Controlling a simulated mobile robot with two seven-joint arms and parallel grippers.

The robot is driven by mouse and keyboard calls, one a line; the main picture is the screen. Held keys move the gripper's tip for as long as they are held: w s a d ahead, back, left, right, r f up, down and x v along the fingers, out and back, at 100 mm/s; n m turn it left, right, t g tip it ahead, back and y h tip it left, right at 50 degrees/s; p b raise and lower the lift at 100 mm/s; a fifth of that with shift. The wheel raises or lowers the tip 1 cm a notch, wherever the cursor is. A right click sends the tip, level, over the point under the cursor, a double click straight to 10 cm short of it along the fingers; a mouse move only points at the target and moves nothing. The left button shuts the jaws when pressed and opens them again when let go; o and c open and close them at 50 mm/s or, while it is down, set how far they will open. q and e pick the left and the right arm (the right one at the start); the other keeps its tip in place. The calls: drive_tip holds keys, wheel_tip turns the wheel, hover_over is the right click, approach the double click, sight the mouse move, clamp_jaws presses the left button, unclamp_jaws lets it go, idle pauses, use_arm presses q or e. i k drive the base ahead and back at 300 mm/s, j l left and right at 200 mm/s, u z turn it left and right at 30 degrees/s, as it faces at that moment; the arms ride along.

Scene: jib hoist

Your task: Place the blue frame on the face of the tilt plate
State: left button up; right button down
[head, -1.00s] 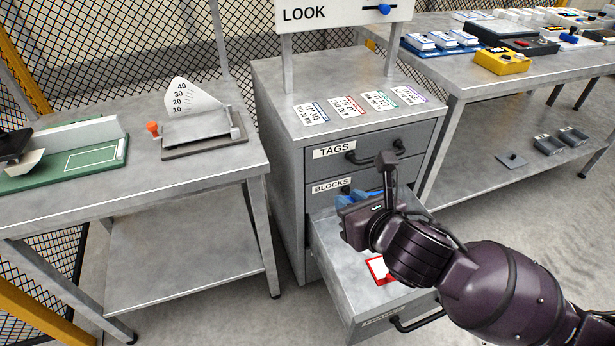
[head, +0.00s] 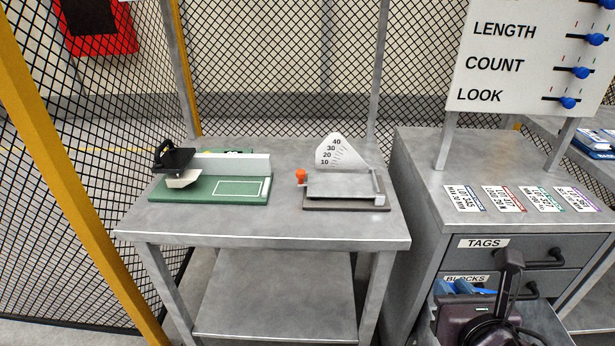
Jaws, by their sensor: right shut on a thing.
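The tilt plate (head: 340,188) is a grey plate on a dark base on the left table, lying nearly flat, with a white angle scale (head: 335,152) behind it and an orange knob (head: 300,176) at its left. Its face is bare. My right gripper (head: 463,298) is low at the right, by the drawer cabinet and well to the right of and below the plate. It is shut on a blue piece (head: 462,287), seemingly the blue frame; the gripper hides much of it. My left gripper is not in view.
A green fixture (head: 215,189) with a dark-handled part stands left of the tilt plate. The cabinet (head: 425,185) bears several printed cards and a slider board (head: 530,60). An open drawer lies under my right arm. The table's front strip is clear.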

sight(341, 183)
drive_tip(key=i+j+u, duration=0.45)
drive_tip(key=i+j, duration=0.3)
